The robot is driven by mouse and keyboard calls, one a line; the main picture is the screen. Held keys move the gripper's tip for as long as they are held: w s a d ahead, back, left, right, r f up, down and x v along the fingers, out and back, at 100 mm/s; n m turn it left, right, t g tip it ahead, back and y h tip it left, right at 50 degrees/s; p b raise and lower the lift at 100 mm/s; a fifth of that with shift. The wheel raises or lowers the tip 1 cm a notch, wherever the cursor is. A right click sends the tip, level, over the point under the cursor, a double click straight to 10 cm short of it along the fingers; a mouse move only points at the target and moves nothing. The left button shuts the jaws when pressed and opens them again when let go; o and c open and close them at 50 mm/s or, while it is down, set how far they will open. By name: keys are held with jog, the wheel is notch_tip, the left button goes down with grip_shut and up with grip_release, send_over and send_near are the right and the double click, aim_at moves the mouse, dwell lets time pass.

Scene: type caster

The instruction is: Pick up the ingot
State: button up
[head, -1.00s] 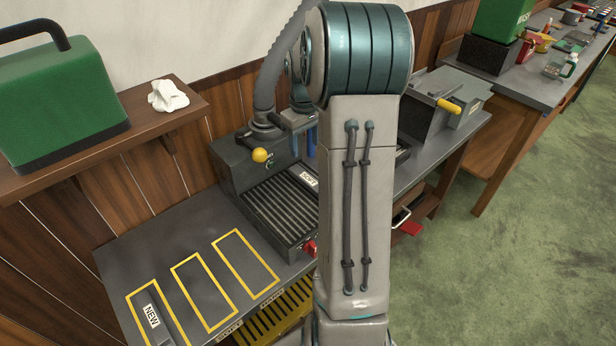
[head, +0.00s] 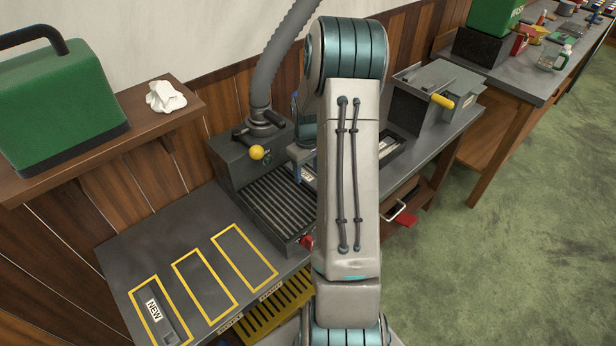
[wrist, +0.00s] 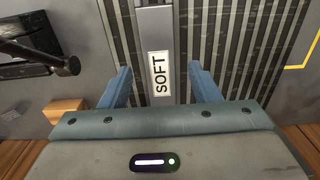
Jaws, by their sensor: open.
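A grey bar-shaped ingot with a white SOFT label (wrist: 158,75) lies on a dark ribbed bed (wrist: 230,45) in the wrist view. My gripper (wrist: 159,70) is open, with its blue fingers on either side of the labelled end and a gap visible at each side. Whether the fingers are level with the bar or above it is hard to tell. In the head view, the SOFT label (head: 307,174) shows only partly beside my arm, which hides most of the gripper. Another grey bar, labelled NEW (head: 171,330), lies in a yellow outline at the bench's front left.
The ribbed bed (head: 270,207) belongs to a grey machine with a yellow-knobbed lever (head: 257,152). Two yellow outlines on the bench are empty. A grey box with a yellow handle (head: 442,101) stands farther right. A wooden block (wrist: 67,109) is left of the gripper.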

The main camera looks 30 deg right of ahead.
jog(key=shift+f, duration=1.25)
grip_shut()
jog(key=shift+w+d+r, duration=0.1)
jog(key=shift+r, duration=0.05)
